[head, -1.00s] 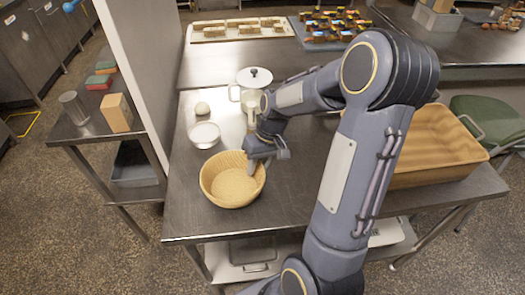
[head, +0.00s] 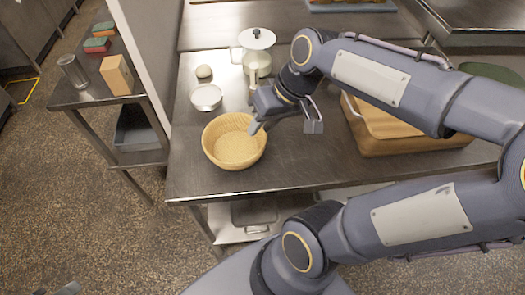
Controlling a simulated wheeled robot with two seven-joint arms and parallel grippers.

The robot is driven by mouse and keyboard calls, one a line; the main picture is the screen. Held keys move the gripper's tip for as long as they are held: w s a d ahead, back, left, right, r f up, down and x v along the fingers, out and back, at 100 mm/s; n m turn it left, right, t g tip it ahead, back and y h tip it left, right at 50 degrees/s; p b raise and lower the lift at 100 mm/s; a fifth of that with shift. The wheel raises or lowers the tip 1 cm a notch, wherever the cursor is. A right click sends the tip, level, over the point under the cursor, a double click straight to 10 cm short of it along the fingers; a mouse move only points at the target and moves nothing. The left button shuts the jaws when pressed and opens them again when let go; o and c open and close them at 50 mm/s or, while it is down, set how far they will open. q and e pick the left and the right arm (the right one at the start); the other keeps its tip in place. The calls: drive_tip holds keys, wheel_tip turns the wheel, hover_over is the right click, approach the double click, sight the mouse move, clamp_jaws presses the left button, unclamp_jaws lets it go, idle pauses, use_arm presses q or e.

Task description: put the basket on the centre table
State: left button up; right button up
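I cannot tell whether this is the centre table. My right gripper (head: 286,126) is just right of the basket with its two fingers spread apart. One finger is at the basket's right rim; I cannot tell whether it touches. The other finger is out to the right, over bare tabletop. Nothing shows between the fingers. A small grey piece at the bottom left edge may be my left gripper; its fingers cannot be made out.
Behind the basket are a white bowl (head: 206,98), an egg-like ball (head: 204,72) and a lidded pot (head: 257,45). A white wall (head: 147,60) rises at the table's left. A side table (head: 85,95) stands beyond it.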

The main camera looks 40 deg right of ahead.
drive_tip(key=s+a+f+t, duration=0.2)
drive_tip(key=s+a, duration=0.3)
drive_tip(key=s, duration=0.1)
drive_tip(key=shift+s+a+f+n, duration=0.15)
drive_tip(key=shift+s+a+n, duration=0.15)
drive_tip(key=shift+a, duration=0.1)
